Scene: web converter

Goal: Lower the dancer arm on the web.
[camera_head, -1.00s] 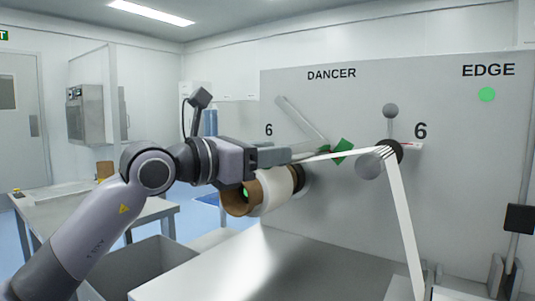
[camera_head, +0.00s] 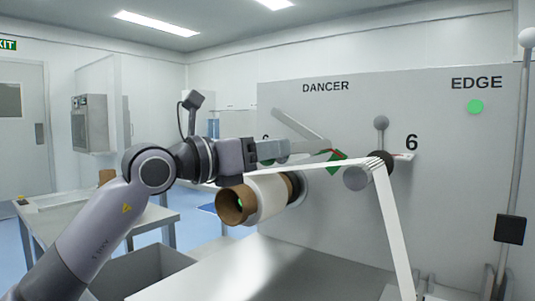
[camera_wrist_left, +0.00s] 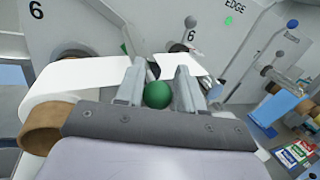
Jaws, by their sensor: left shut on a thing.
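My left gripper (camera_head: 284,150) reaches in from the left, in front of the panel marked DANCER. In the left wrist view its fingers (camera_wrist_left: 157,92) are shut on a green ball knob (camera_wrist_left: 157,95). The grey dancer arm (camera_head: 298,124) slants down to the right across the panel behind my gripper. Its lower end is partly hidden. The white web (camera_head: 320,166) runs from the roll (camera_head: 266,196) to a roller (camera_head: 356,178), then down. In the left wrist view the web (camera_wrist_left: 85,78) passes just beyond my fingers. My right gripper is out of view.
A green piece (camera_head: 338,162) shows beside the web, right of my fingertips. The brown core (camera_head: 232,205) of the roll sticks out below my gripper. A grey-knobbed lever (camera_head: 381,124) stands above the roller. A grey bin (camera_head: 140,268) and a table (camera_head: 95,218) lie left.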

